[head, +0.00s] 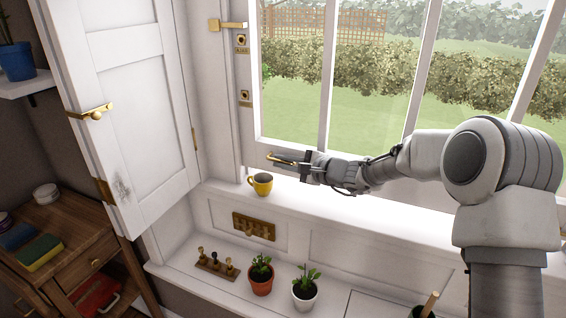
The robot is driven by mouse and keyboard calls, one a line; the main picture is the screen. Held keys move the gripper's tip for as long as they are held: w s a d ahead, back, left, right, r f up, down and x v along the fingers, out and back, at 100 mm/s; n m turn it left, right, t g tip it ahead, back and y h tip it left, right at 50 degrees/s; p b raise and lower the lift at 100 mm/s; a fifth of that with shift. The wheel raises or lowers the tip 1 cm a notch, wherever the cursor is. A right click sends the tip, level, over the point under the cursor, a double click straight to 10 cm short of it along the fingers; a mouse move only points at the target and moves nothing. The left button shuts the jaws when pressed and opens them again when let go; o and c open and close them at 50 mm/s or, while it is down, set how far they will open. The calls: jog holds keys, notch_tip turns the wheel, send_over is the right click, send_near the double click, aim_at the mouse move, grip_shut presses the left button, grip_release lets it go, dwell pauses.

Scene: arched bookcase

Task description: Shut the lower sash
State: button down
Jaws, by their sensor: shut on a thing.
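The lower sash (323,100) is a white frame with several tall panes, and hedge and lawn show through it. A brass handle (273,157) sits at the left of its bottom rail. My gripper (300,165) reaches in from the right and is shut on this handle. The fingers and handle are small in view, so the exact hold is hard to see. The sill (375,215) runs below the sash. I cannot tell how wide any gap between rail and sill is.
A yellow mug (261,185) stands on the sill just below and left of my gripper. An open white shutter (140,105) stands at left. Potted plants (262,278) and a small brass-topped rack (216,264) stand on the lower ledge. A wooden cabinet (62,235) is at far left.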

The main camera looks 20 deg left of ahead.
jog(key=shift+d+f+b, duration=0.1)
jog(key=shift+f+b, duration=0.3)
jog(key=shift+f, duration=0.45)
jog(key=c, duration=1.2)
grip_release()
jog(key=shift+r, duration=0.1)
jog(key=shift+r, duration=0.1)
jog(key=shift+s+d+r, duration=0.1)
jog(key=shift+s+d, duration=0.05)
jog(key=shift+d, duration=0.2)
jog(key=p+v, duration=0.3)
jog(key=v, duration=1.3)
jog(key=shift+s+d, duration=0.15)
jog(key=shift+d, duration=0.15)
